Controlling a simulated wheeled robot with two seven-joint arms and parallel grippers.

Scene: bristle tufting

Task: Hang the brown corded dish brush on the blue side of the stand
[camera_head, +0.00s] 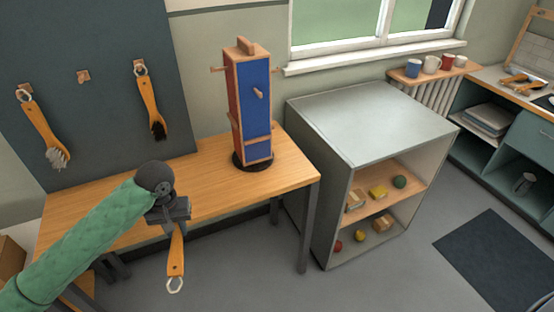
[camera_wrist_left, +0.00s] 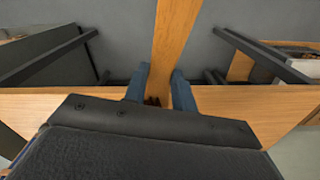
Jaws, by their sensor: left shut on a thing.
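My left gripper (camera_head: 177,222) is shut on a brush with an orange wooden handle (camera_head: 176,255), held in front of the table's front edge. The handle points down in the head view, with a pale loop at its low end. The brush head is mostly hidden by the gripper. In the left wrist view the handle (camera_wrist_left: 176,35) runs between the blue fingertips (camera_wrist_left: 160,88), with a bit of dark brown below. The stand (camera_head: 234,95) is upright on the table, with a red side and a blue side (camera_head: 257,115). A wooden peg (camera_head: 259,92) sticks out of the blue side, bare. My right gripper is out of view.
Two brushes hang on the dark wall board: one with pale bristles (camera_head: 42,130), one with dark bristles (camera_head: 149,105). An empty peg (camera_head: 83,76) is between them. The wooden table (camera_head: 215,205) is clear before the stand. A grey shelf unit (camera_head: 365,120) stands to its right.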

